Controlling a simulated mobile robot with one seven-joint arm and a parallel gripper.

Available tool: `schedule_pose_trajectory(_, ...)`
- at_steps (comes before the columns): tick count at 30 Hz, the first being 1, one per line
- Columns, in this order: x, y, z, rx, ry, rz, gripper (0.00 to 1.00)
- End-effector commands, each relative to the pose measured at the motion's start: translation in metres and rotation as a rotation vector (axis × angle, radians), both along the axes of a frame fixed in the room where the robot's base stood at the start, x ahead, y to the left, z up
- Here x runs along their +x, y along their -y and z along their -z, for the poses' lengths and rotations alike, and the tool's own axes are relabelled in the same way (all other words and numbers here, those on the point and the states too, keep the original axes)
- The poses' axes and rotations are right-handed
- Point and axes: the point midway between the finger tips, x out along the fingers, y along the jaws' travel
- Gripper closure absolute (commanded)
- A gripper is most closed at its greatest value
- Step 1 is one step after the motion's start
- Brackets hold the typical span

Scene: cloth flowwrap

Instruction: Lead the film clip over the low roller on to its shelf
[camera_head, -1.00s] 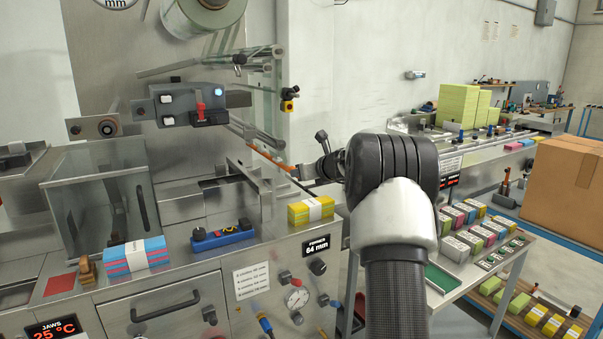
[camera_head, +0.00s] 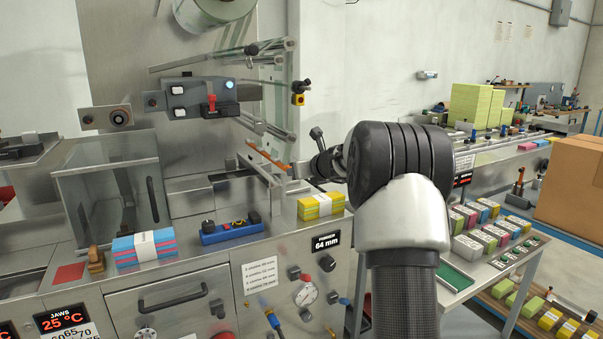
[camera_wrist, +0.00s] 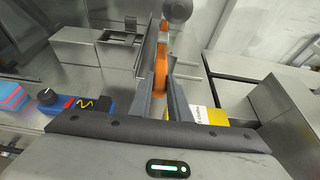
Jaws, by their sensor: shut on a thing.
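The orange film clip (camera_wrist: 161,68) is a long narrow bar held between the two grey fingers of my gripper (camera_wrist: 164,98) in the wrist view. In the head view the clip (camera_head: 265,156) points up and left from my gripper (camera_head: 298,170), which is largely hidden by my arm. The low roller (camera_head: 268,128) seems to be the metal bar just above the clip on the machine's frame. I cannot tell whether film hangs from the clip or whether clip and roller touch. The shelf is not clearly distinguishable.
A film roll (camera_head: 212,8) is mounted high on the back panel. Upper rollers (camera_head: 262,48) and a switch box (camera_head: 195,98) stick out nearby. A yellow pack (camera_head: 321,206), a blue control bar (camera_head: 230,230) and a pink-blue pack (camera_head: 144,248) lie on the machine top.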

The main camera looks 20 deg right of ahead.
Motion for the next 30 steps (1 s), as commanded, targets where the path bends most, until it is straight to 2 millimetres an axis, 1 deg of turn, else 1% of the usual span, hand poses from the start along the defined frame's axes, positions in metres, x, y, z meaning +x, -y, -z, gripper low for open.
schedule_pose_trajectory(18, -0.002, -0.031, 0.005, 0.0, 0.001, -0.001, 1.0)
schedule_pose_trajectory(30, -0.002, -0.034, 0.005, 0.0, 0.001, 0.0, 1.0)
